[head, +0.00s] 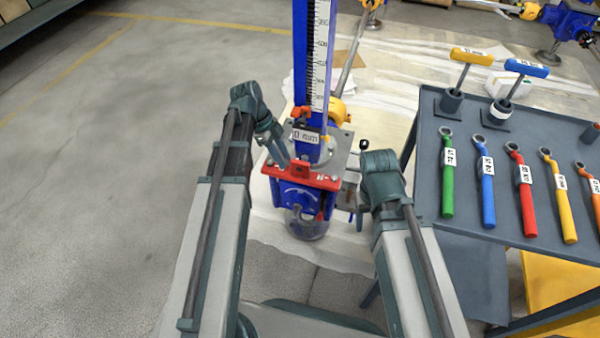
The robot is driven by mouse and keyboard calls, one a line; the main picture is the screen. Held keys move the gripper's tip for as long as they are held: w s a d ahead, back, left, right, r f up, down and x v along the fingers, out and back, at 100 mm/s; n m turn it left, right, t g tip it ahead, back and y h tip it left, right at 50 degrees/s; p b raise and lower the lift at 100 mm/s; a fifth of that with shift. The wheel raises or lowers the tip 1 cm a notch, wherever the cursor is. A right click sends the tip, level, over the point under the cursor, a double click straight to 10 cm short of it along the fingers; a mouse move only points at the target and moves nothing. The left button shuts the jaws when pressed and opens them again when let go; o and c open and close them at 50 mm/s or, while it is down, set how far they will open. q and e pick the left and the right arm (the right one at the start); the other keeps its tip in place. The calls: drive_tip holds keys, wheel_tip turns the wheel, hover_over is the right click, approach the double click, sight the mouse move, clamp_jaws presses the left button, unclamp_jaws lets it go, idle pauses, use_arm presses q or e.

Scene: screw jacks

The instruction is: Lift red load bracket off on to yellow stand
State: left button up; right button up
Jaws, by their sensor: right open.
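The red load bracket (318,181) is a flat red bar with a raised lug, lying across the front of the blue screw jack (298,196). My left gripper (277,147) points down at the bracket's left part, very close to it; I cannot tell whether they touch or whether its jaws are open. My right gripper (362,208) is open beside the jack's right side, with its fingers partly hidden by its own wrist. A yellow surface (560,285) shows low at the right, partly behind the table; I cannot tell whether it is the yellow stand.
A tall scale (319,55) rises behind the jack, with a small display (305,137) near its foot. A dark table (515,240) at the right holds several coloured wrenches and two T-handled tools (470,60). The floor at the left is clear.

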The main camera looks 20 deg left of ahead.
sight(297, 161)
use_arm(q)
drive_tip(key=d, duration=0.4)
drive_tip(key=shift+s+d, duration=0.15)
drive_tip(key=shift+b+x, duration=1.05)
drive_tip(key=shift+x, duration=0.1)
drive_tip(key=shift+d+f+b, duration=0.15)
drive_tip(key=shift+f+b, duration=0.2)
drive_tip(key=shift+f, duration=0.05)
clamp_jaws()
